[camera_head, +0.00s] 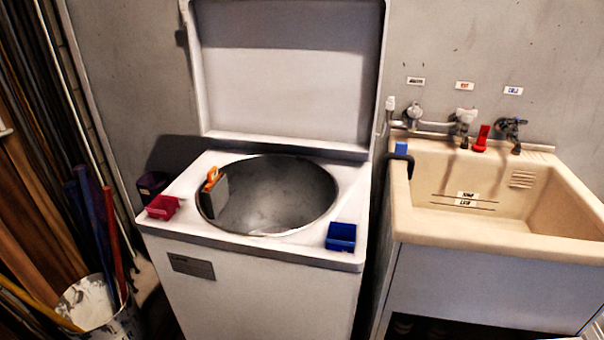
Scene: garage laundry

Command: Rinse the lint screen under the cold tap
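A grey flat piece with an orange top (213,190), which looks like the lint screen, stands upright at the left inside edge of the open washer tub (285,190). The cold tap (511,126) is dark and sits on the wall at the right, below a label with blue lettering (513,90). Under the taps is the cream laundry sink (590,200), and the part of its basin that I see looks empty. Neither of my grippers shows in this view.
The washer lid (290,90) stands open. A red scoop (162,207) and a blue container (341,237) sit on the washer top. Two more taps (464,118) and a red object (481,139) are left of the cold tap. A bucket with poles (92,302) stands at left.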

